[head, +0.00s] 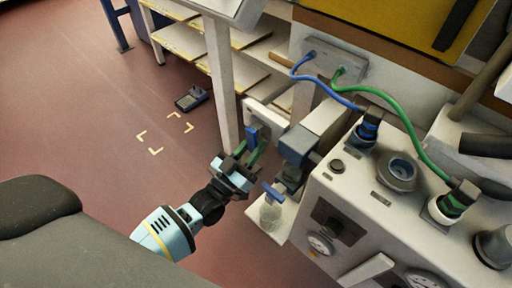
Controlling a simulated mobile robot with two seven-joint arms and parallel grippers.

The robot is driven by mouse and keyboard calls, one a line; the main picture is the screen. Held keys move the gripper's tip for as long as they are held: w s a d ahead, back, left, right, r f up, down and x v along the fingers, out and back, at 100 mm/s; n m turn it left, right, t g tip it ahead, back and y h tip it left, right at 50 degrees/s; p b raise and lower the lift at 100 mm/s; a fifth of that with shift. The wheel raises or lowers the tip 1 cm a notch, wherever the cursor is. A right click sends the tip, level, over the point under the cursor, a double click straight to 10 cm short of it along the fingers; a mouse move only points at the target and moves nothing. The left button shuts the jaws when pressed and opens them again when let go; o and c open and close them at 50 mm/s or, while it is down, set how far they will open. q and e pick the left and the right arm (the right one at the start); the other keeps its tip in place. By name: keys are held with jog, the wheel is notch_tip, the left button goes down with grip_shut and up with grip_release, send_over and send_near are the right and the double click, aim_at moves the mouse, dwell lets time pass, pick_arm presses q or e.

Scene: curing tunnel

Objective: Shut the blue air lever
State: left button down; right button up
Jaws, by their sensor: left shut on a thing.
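The blue air lever (252,136) stands out from a pale plate (268,116) beside the white post. My left gripper (250,148) reaches up to it from below left, with its two fingers on either side of the lever. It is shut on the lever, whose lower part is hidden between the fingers. My right gripper is out of view.
A second small blue handle (272,192) sits on a grey fitting right of my gripper. The white machine (350,205) with gauges, a blue hose (325,88) and a green hose (400,115) fills the right. Shelves (185,42) stand behind.

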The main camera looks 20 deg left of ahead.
pick_arm(q)
jog(key=shift+a+m+h, duration=0.25)
jog(key=shift+m+h, duration=0.25)
jog(key=shift+m, duration=0.6)
jog(key=c, duration=1.2)
grip_release()
jog(key=shift+o, duration=0.2)
jog(key=shift+a, duration=0.1)
jog(key=v, duration=0.7)
jog(key=shift+s, duration=0.3)
jog(key=shift+a+f, duration=0.1)
jog(key=shift+a, duration=0.05)
